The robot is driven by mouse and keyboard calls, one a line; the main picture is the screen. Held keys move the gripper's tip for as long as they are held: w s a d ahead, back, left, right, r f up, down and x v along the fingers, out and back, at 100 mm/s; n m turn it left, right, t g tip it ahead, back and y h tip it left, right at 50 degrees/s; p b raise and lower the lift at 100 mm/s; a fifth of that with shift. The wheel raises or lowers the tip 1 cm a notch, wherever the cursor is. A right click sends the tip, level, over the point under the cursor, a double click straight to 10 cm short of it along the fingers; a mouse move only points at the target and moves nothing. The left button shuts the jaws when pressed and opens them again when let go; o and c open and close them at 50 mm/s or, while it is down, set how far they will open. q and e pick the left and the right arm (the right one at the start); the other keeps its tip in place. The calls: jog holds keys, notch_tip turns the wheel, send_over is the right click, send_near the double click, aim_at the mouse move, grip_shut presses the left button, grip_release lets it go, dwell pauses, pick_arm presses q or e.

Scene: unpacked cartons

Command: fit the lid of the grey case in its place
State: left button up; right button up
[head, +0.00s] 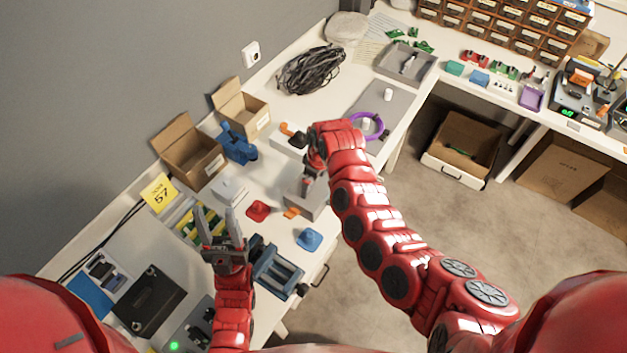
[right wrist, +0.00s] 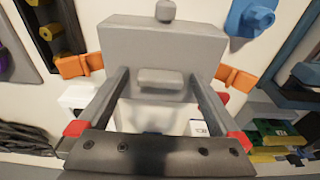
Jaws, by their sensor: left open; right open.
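The grey case (head: 308,208) stands on the table below my right gripper, and its upper part is partly hidden by that gripper. In the right wrist view it is a grey block (right wrist: 150,45) with a small raised grip (right wrist: 160,78) and a round grey knob (right wrist: 165,11). Orange pieces show on both sides of it. I cannot tell a separate lid from the body. My right gripper (head: 306,188) is open; its fingers (right wrist: 160,82) reach to either side of the raised grip with gaps. My left gripper (head: 216,210) is open and empty over the table at left.
A red piece (head: 258,210), a blue piece (head: 309,239) and a blue-grey vise (head: 277,270) stand near the case. Open cartons (head: 188,152) stand along the wall. A purple ring (head: 368,126) and a black cable coil (head: 310,70) lie further back.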

jog(key=shift+w+r, duration=0.1)
jog(key=shift+r, duration=0.5)
notch_tip(320, 180, up, 16)
jog(key=s+d+p, duration=0.1)
jog(key=d+p, duration=0.1)
jog(key=shift+s, duration=0.3)
